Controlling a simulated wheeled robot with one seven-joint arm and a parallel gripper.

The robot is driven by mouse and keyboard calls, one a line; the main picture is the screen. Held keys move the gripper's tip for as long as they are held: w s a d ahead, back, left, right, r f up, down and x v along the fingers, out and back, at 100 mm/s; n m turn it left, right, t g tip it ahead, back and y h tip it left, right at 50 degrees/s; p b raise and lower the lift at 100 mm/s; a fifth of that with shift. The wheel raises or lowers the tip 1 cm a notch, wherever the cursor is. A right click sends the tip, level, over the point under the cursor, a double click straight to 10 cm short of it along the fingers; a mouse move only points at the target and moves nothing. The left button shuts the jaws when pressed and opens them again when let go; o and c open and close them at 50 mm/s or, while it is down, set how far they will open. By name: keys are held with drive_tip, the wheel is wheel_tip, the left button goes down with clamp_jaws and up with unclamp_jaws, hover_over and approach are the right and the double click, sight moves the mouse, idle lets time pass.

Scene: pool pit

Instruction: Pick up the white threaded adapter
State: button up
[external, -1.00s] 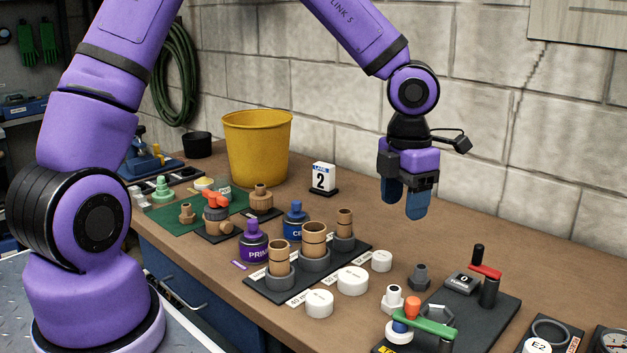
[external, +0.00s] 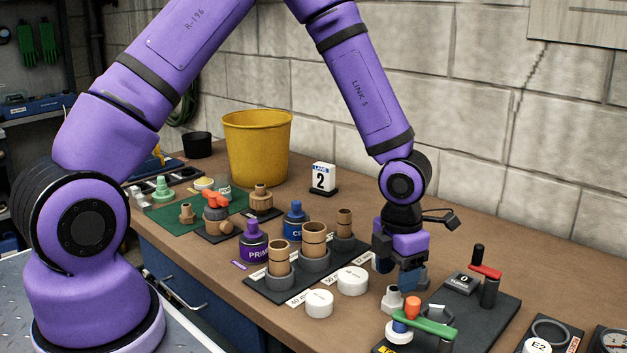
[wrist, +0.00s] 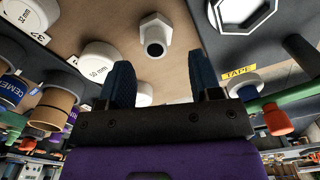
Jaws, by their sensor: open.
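The white threaded adapter (external: 392,299) stands upright on the brown bench at the left edge of a dark board. It appears in the wrist view as a white hexagonal fitting with a round opening (wrist: 155,37), just beyond the fingertips. My gripper (external: 397,274) is low over the bench, just behind and above the adapter in the external view. Its two dark blue fingers (wrist: 162,64) are apart, with nothing held between them. The contact height is hard to judge. The gripper hides the bench directly behind it.
White caps (external: 352,281) and a rack of brown pipe pieces (external: 313,242) stand to the left. A green-handled valve (external: 424,327) is close at the front right. A red-handled lever (external: 487,272) stands on the dark board. A yellow bucket (external: 257,148) is farther back.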

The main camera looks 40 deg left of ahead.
sight(394, 288)
drive_tip(key=f, duration=0.4)
drive_tip(key=shift+w+a+f, duration=0.2)
drive_tip(key=shift+f, duration=0.2)
drive_tip(key=shift+c, duration=0.5)
drive_tip(key=c, duration=0.6)
wheel_tip(394, 288, up, 10)
drive_tip(key=shift+r, duration=0.1)
